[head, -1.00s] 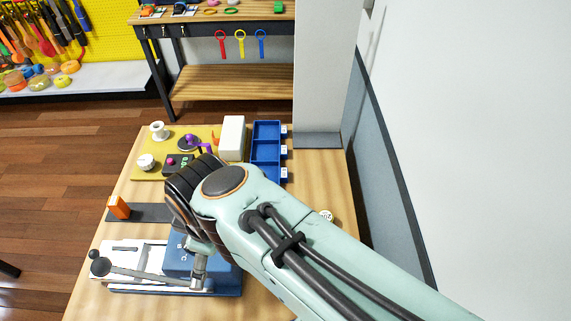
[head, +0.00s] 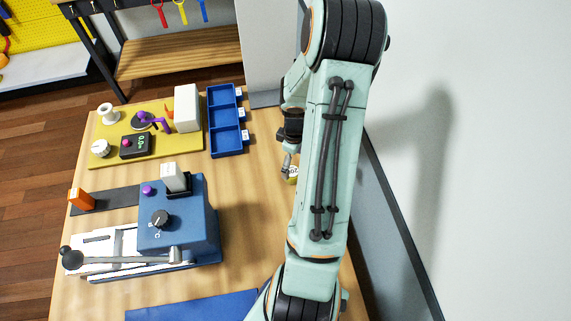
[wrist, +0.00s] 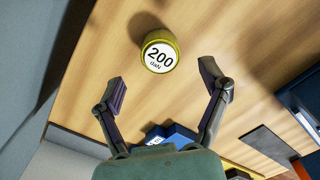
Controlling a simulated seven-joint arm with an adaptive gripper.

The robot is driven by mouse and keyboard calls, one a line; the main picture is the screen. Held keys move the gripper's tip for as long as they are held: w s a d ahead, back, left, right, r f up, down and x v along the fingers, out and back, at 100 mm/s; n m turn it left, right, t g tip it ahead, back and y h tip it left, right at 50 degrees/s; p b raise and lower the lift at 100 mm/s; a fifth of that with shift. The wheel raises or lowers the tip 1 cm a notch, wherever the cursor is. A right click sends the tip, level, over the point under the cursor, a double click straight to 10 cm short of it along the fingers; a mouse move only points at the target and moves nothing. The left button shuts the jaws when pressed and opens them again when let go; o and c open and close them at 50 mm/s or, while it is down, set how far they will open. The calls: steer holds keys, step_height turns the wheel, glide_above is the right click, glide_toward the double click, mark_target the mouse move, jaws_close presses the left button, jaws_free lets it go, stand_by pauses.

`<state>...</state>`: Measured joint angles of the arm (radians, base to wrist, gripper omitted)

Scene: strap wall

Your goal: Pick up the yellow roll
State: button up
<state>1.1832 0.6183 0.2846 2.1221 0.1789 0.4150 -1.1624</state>
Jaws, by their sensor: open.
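The yellow roll (wrist: 160,50) is a short cylinder standing on the wooden table, with a white top label reading "200 daN". In the head view only a small part of the yellow roll (head: 293,174) shows beside my arm, which hides the rest. My gripper (wrist: 163,83) is open and empty, its two fingers spread wide. In the wrist view the roll lies ahead of the fingertips, roughly between their lines, and looks untouched. In the head view my gripper (head: 288,168) points down at the table's right side, close to the roll.
A blue machine (head: 180,222) with a long lever stands on the table left of my arm. A blue compartment tray (head: 229,142) and a yellow board (head: 150,158) with small parts lie farther back. A grey wall (head: 450,150) rises close on the right.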

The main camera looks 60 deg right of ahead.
step_height(320, 180, down, 5)
steer(key=shift+r, duration=0.1)
steer(key=c, duration=1.3)
